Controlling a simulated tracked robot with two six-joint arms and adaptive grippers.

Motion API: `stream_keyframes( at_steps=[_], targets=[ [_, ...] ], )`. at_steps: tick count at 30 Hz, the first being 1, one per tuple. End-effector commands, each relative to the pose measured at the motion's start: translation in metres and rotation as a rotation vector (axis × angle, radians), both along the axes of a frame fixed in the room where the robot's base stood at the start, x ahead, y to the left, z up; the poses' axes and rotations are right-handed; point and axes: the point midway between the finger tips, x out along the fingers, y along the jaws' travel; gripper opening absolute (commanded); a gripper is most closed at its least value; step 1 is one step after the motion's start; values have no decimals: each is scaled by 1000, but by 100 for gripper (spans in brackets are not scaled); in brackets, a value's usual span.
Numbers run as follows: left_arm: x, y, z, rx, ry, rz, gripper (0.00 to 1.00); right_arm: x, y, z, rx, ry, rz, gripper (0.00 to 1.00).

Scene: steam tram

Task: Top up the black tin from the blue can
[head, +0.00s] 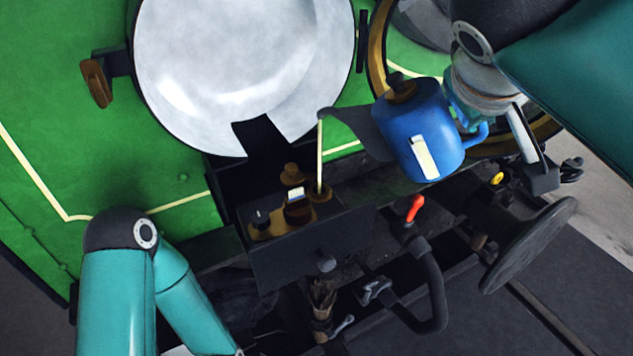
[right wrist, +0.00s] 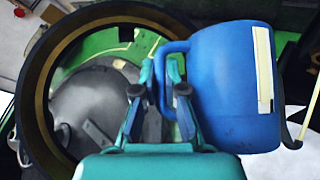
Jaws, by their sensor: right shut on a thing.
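The blue can (head: 412,125) hangs tilted in the head view, its dark spout pointing left and a pale label on its side. A thin pale-yellow stream (head: 320,155) runs from the spout tip down to a round brass-coloured mouth (head: 320,190) at the black, box-like tin (head: 310,248). The level inside cannot be seen. My right gripper (head: 468,112) is shut on the can's handle, at the can's right side. The right wrist view shows the fingers (right wrist: 160,92) at the blue handle, with the can (right wrist: 225,90) to their right. My left gripper is out of view.
Several brass fittings, one with a white top (head: 295,194), crowd the tin's top. A red-tipped lever (head: 415,208) and a round black buffer (head: 530,245) stand below the can. The large pale round door (head: 245,70) is behind the spout.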

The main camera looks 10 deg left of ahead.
Motion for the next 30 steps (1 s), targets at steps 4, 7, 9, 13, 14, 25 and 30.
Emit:
stream_keyframes(
  at_steps=[4, 7, 9, 13, 14, 25, 30],
  targets=[
    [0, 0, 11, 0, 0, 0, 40, 0, 1, 10, -29, 0, 1, 0],
    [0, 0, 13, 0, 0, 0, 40, 0, 1, 12, -44, 1, 0, 0],
    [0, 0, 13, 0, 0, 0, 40, 0, 1, 12, -50, 1, 0, 0],
    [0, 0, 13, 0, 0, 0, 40, 0, 1, 11, -52, 1, 0, 0],
    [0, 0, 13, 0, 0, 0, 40, 0, 1, 11, -52, 1, 0, 0],
    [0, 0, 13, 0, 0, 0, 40, 0, 1, 11, -50, 1, 0, 0],
    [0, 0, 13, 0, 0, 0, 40, 0, 1, 11, -50, 1, 0, 0]
  ],
)
